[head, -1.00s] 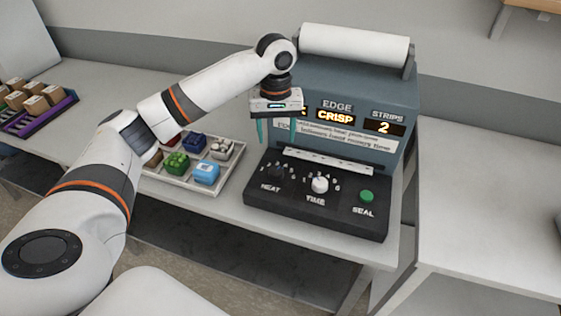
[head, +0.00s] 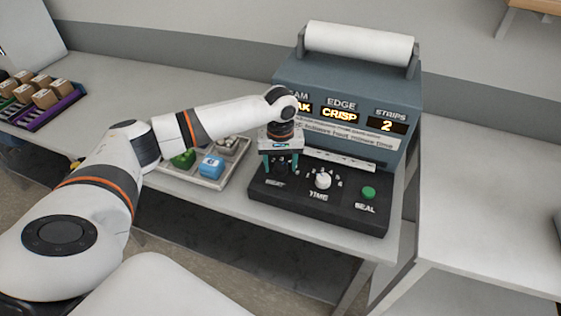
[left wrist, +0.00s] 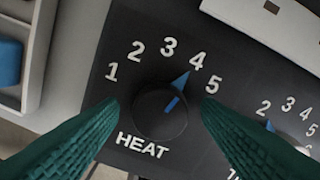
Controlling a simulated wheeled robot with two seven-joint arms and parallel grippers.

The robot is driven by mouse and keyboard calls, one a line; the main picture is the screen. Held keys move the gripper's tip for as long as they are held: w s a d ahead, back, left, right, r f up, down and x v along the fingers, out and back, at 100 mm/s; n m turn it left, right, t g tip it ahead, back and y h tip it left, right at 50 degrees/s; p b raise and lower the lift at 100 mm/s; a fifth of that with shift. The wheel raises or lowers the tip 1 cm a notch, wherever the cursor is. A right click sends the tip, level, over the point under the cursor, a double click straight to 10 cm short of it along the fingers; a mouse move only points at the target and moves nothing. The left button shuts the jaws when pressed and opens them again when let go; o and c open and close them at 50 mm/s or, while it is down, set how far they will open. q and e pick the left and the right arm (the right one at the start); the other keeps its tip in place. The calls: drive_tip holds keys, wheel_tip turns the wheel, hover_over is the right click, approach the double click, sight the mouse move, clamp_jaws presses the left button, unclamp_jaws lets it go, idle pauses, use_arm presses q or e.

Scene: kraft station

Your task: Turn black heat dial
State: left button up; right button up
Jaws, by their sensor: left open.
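The black heat dial (left wrist: 160,112) sits on the machine's dark control panel, with numbers 1 to 5 around it and HEAT printed below. Its blue pointer (left wrist: 181,80) points between 4 and 5, nearer 4. My left gripper (left wrist: 160,120) is open, with one green finger on each side of the dial. I see no clear contact between fingers and dial. In the head view the left gripper (head: 281,165) hangs down over the panel's left end, and the dial (head: 281,170) shows dark between the fingers. My right gripper is not in view.
The white time dial (head: 322,181) and green seal button (head: 368,193) are right of the heat dial. The machine's display face (head: 340,113) rises close behind. A tray (head: 208,182) with coloured items stands just left. The right table (head: 490,200) is mostly clear.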

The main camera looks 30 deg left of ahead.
use_arm(q)
drive_tip(key=c, duration=1)
drive_tip(key=shift+s+r+m+p, duration=0.15)
drive_tip(key=shift+m+p, duration=0.15)
drive_tip(key=shift+p, duration=0.35)
drive_tip(key=m+p, duration=0.2)
drive_tip(key=p, duration=0.1)
drive_tip(key=shift+r, duration=0.1)
drive_tip(key=shift+f+m+p, duration=0.2)
drive_tip(key=shift+m+p, duration=1.15)
drive_tip(key=shift+m, duration=0.25)
drive_tip(key=o, duration=1)
